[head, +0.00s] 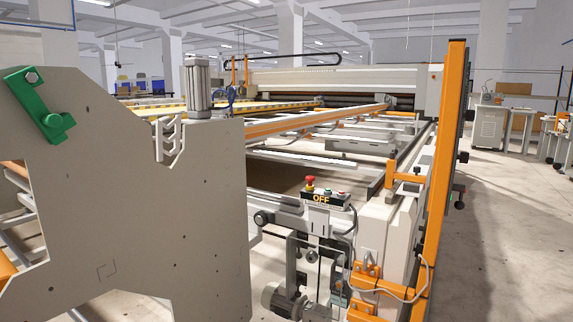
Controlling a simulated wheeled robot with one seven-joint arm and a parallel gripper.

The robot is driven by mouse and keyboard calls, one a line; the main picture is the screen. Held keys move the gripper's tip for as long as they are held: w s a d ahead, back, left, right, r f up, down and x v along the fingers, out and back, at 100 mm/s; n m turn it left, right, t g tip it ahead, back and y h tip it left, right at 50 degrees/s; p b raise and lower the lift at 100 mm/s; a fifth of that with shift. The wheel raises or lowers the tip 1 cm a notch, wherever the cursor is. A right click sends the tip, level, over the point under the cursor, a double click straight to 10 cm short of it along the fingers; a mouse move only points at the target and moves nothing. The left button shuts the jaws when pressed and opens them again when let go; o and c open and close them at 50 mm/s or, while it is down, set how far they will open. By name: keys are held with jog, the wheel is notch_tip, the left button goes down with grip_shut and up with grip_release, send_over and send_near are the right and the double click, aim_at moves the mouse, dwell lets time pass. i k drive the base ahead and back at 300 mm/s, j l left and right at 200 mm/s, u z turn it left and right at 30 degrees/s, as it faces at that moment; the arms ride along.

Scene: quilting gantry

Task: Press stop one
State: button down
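A red mushroom-shaped stop button (310,181) with a yellow part beneath it sits on top of a small dark control box (346,202) near the middle of the head view. The box's front carries the yellow word "OFF". Two smaller buttons stand to the right of the red one: a green one (327,190) and a second one (341,192), too small to make out well. Nothing touches the red button. My gripper is not in view.
A large beige machine plate (120,200) with a green bracket (40,103) fills the left foreground. An orange upright beam (441,180) rises right of the box. A motor (285,298) and cables are below it. Open floor (515,235) lies to the right.

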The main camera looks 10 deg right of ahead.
aim_at(310, 178)
jog(key=i+j+z, duration=0.1)
jog(key=i, duration=0.35)
jog(key=i+j, duration=0.3)
jog(key=i, duration=0.15)
jog(key=i+j+z, duration=0.15)
jog(key=i, duration=0.75)
